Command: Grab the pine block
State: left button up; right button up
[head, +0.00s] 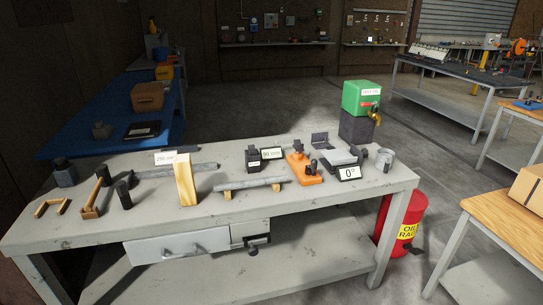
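The pine block (185,181) is a pale wooden piece standing upright and slightly tilted in the picture, left of the middle of the grey workbench (320,206). A white sign reading about 250 mm (168,158) shows at its upper left. A grey bar (148,173) passes behind the block. Nothing is seen touching the block from the front. Neither of my grippers shows in the head view.
Wooden brackets (91,211) and a dark cylinder (124,195) stand left of the block. A grey pipe (250,184) on wooden supports lies to its right. An orange tool (304,171) and a 0° display (349,173) stand farther right. The bench's front strip is mostly clear.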

aim_at(182, 165)
jog(key=z, duration=0.25)
jog(key=i+j+z, duration=0.1)
jog(key=j+z, duration=1.35)
jog(key=k+j, duration=0.05)
jog(key=j, duration=0.05)
